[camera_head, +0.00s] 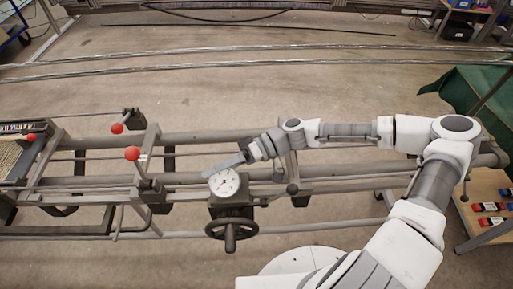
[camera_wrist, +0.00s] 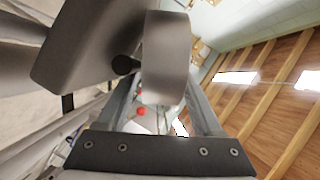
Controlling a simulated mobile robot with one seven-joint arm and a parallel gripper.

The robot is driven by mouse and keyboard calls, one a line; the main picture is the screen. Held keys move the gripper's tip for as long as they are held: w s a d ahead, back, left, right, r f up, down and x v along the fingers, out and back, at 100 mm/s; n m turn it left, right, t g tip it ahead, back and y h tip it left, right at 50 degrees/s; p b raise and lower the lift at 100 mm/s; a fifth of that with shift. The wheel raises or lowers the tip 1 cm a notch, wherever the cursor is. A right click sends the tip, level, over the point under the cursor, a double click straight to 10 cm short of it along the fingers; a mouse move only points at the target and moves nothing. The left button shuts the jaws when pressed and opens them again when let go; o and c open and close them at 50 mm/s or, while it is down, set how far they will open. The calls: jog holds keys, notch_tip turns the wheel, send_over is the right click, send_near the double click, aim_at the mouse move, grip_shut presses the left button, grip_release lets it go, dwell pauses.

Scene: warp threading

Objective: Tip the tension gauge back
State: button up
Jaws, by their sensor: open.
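The tension gauge (camera_head: 225,183) has a round white dial facing up and sits on a dark housing on the rail of the loom frame, with a handwheel (camera_head: 230,228) in front. My gripper (camera_head: 220,168) reaches in from the right at the gauge's far edge. In the wrist view, the fingers of my gripper (camera_wrist: 160,88) are spread apart, with the grey round side of what looks like the gauge (camera_wrist: 166,50) between or just beyond their tips. I cannot tell whether they touch it. A dark knob sits beside it.
Red ball-ended levers (camera_head: 132,153) stand left of the gauge. Long horizontal rails (camera_head: 200,137) run across the frame. A wooden table (camera_head: 485,205) with small red and dark items is at the right, near a green cloth (camera_head: 470,95). The floor beyond the rails is mostly clear.

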jog(key=v, duration=1.6)
jog(key=shift+d, duration=0.35)
jog(key=shift+a, duration=0.1)
